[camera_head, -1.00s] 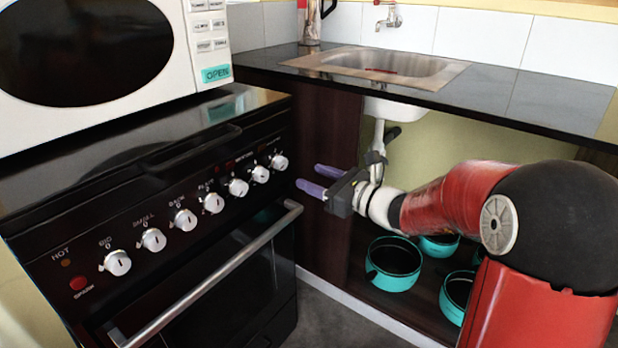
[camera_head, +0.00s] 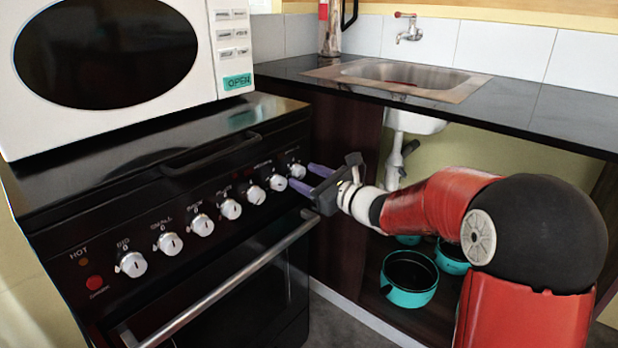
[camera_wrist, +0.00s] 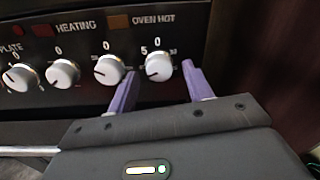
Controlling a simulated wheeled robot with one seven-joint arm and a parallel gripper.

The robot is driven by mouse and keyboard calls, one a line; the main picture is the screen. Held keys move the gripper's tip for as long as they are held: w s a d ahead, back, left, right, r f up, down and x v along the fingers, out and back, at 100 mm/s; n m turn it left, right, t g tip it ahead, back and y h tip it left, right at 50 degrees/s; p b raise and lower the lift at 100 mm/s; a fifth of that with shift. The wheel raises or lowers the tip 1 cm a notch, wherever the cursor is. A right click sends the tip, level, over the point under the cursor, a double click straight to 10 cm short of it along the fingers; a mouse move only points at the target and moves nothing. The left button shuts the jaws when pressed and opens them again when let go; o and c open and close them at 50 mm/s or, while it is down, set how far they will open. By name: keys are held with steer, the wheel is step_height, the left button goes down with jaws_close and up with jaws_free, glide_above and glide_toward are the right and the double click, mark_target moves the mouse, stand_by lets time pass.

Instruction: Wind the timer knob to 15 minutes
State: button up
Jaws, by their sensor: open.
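The timer knob (camera_wrist: 158,66) is the white knob at the right end of the stove's black control panel, with small numbers around it in the wrist view. It also shows in the head view (camera_head: 298,171), close to the fingertips. My gripper (camera_wrist: 159,71) is open, and its purple fingers appear to either side of the timer knob in the wrist view. In the head view, my gripper (camera_head: 301,177) points at the panel's right end. I cannot tell whether the fingers touch the knob. The knob's pointer is too small to read.
A neighbouring white knob (camera_wrist: 109,70) sits just left of the left finger. The oven handle (camera_head: 225,285) runs below the panel. A microwave (camera_head: 215,70) stands on the stove. A dark cabinet side (camera_head: 340,165) lies to the right, with teal pots (camera_head: 409,298) in the open cupboard.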

steer(key=c, duration=1)
steer(key=shift+o, duration=0.2)
steer(key=shift+f+n+b, duration=0.25)
steer(key=shift+n+b, duration=0.15)
steer(key=shift+b, duration=0.55)
steer(key=shift+f+n+b, duration=0.15)
steer(key=shift+n+b, duration=0.35)
steer(key=shift+b, duration=0.7)
steer(key=n+b, duration=0.1)
steer(key=b, duration=0.2)
steer(key=shift+n, duration=0.3)
steer(key=n+b, duration=0.3)
steer(key=b, duration=0.2)
steer(key=shift+d+b, duration=0.1)
steer(key=shift+b, duration=0.3)
steer(key=shift+r+n+b, duration=0.25)
steer(key=shift+n+b, duration=0.35)
steer(key=shift+b, duration=0.05)
steer(key=shift+r, duration=0.1)
